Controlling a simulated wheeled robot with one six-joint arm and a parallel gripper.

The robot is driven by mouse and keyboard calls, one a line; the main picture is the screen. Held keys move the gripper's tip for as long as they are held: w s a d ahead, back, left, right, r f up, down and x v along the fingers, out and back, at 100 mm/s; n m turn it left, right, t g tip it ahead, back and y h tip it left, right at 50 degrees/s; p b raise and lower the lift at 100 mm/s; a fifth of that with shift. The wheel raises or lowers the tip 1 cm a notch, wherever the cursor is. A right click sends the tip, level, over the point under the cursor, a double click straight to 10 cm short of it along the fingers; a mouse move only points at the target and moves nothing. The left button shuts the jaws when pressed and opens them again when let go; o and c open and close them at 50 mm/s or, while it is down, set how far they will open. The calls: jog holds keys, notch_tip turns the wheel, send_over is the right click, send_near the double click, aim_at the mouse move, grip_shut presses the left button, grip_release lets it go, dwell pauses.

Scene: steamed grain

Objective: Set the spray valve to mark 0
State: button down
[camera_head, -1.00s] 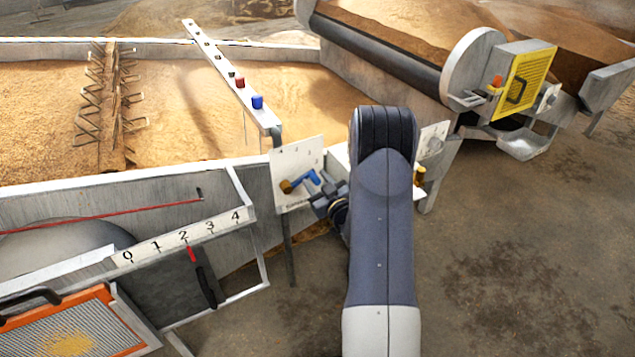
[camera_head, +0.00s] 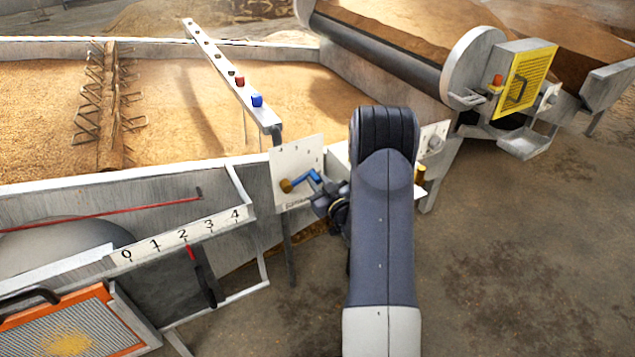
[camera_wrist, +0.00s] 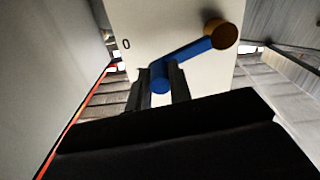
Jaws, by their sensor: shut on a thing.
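The spray valve has a blue lever (camera_head: 302,180) with a brass hub (camera_head: 286,186), mounted on a white marked plate (camera_head: 290,152). The lever slopes up to the right from the hub in the head view. In the wrist view the brass hub (camera_wrist: 222,34) is at upper right and the blue lever (camera_wrist: 187,50) runs down-left to its end. A mark 0 (camera_wrist: 126,44) shows on the plate left of the lever; the lever does not point straight at it. My gripper (camera_wrist: 160,85) is shut on the lever's free end; it also shows in the head view (camera_head: 322,190).
A number rail (camera_head: 180,237) marked 0 to 4 with a red-tipped pointer (camera_head: 191,253) stands at lower left. A grain bed (camera_head: 200,100) lies behind the plate. A yellow panel (camera_head: 525,82) is at upper right. Open floor (camera_head: 510,260) lies right of my arm.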

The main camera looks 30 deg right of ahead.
jog(key=shift+d+f+m+b, duration=0.2)
jog(key=shift+f+m+b, duration=1.3)
jog(key=shift+m, duration=0.5)
jog(key=c, duration=1.3)
grip_release()
jog(key=shift+r, duration=0.1)
jog(key=s+p, duration=0.1)
jog(key=s, duration=0.9)
jog(key=shift+s+d, duration=0.2)
jog(key=shift+s, duration=0.2)
